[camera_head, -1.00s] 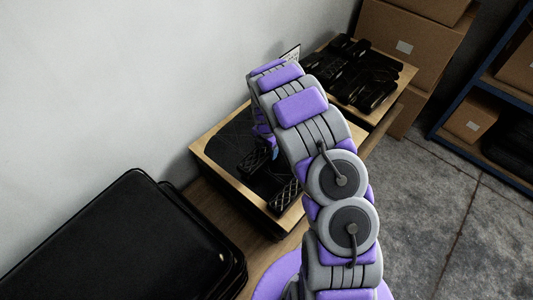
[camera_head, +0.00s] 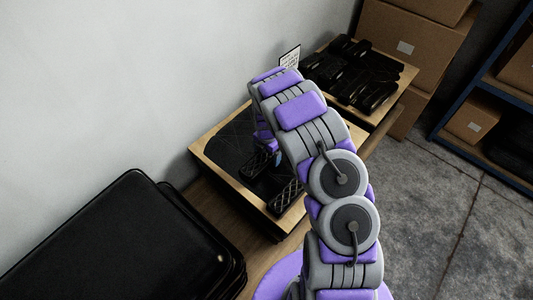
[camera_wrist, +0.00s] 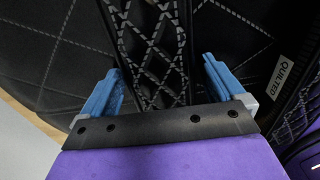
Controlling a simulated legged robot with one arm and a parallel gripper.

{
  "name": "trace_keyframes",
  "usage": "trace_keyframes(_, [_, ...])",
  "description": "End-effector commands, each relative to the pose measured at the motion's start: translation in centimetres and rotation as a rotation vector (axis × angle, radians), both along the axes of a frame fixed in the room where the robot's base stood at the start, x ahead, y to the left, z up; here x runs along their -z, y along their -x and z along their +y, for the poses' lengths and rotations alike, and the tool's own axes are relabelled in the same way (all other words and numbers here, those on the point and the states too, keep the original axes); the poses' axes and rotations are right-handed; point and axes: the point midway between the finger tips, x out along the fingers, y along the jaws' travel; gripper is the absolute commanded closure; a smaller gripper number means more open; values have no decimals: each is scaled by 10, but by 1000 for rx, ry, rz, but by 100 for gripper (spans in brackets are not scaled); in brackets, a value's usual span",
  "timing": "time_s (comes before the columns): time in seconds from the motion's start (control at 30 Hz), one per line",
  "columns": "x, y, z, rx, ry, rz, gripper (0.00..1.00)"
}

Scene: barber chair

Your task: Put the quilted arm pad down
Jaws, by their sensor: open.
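In the wrist view the quilted arm pad (camera_wrist: 155,50), black with pale diamond stitching, lies between the two blue fingers of my gripper (camera_wrist: 162,68). The fingers are spread, with a gap to the pad on each side. The pad rests on a black lining with pale stitched lines. In the head view two dark quilted pads show in the wooden tray (camera_head: 207,152): one (camera_head: 257,163) beside my gripper, and one (camera_head: 286,196) nearer. My arm hides much of the tray and most of my gripper there.
A white label reading QUILTED (camera_wrist: 283,75) is at the right of the wrist view, near another stitched pad (camera_wrist: 298,115). Behind, a second wooden tray (camera_head: 408,72) holds several black pads.

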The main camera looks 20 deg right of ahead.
Motion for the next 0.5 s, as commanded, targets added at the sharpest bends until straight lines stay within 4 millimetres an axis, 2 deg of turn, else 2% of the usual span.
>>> trace_keyframes(0.17, [-12,0,0,1,0,-1,5])
trace_keyframes(0.5, [-80,0,1,0,0,-4,5])
